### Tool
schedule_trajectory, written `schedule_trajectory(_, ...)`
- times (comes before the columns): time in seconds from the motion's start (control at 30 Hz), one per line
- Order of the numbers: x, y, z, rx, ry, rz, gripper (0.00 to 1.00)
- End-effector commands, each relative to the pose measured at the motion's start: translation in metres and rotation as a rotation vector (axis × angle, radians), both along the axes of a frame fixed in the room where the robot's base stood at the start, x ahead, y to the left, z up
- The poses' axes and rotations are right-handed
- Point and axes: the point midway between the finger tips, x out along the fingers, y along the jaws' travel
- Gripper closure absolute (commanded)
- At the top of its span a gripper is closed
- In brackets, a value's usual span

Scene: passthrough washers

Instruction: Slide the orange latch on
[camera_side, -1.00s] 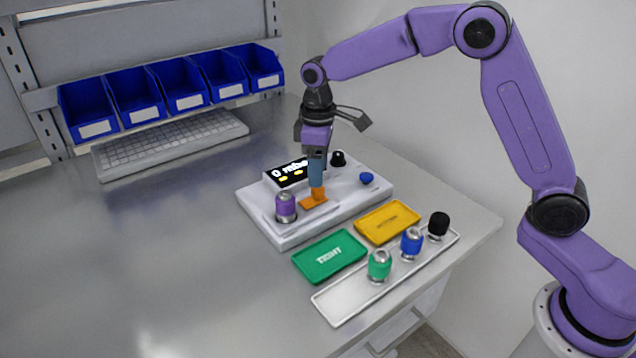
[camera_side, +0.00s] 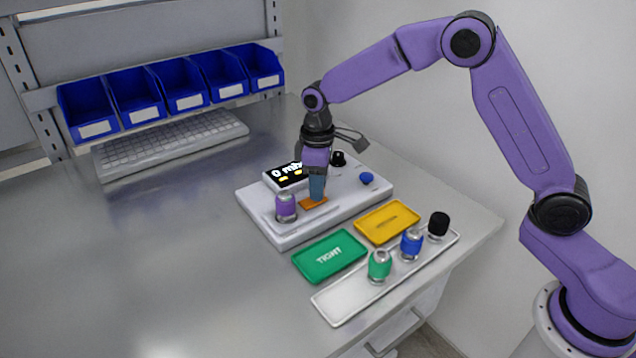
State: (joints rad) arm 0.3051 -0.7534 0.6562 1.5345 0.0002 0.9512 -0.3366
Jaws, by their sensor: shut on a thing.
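The orange latch (camera_side: 309,205) is a small flat piece on the white device (camera_side: 264,237), just right of a purple-banded metal fitting (camera_side: 286,206). My gripper (camera_side: 317,197) points straight down at the latch, with its blue fingers shut on it. The fingers hide the upright part of the latch. The flat orange part shows below and left of the fingertips. I cannot tell whether it touches the purple-banded fitting.
The device has a display (camera_side: 287,176), a black knob (camera_side: 339,158) and a blue button (camera_side: 367,178). In front lie a green tray (camera_side: 330,256), a yellow tray (camera_side: 387,221) and a white tray (camera_side: 340,303) with green, blue and black-topped fittings. Blue bins and a keyboard (camera_side: 170,143) stand behind.

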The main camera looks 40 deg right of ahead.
Motion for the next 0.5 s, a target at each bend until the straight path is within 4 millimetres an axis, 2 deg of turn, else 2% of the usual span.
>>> schedule_trajectory(0.3,0.001,0.027,0.001,0.001,-0.002,0.003,1.00)
schedule_trajectory(0.5,0.001,0.030,0.001,0.003,-0.004,0.002,1.00)
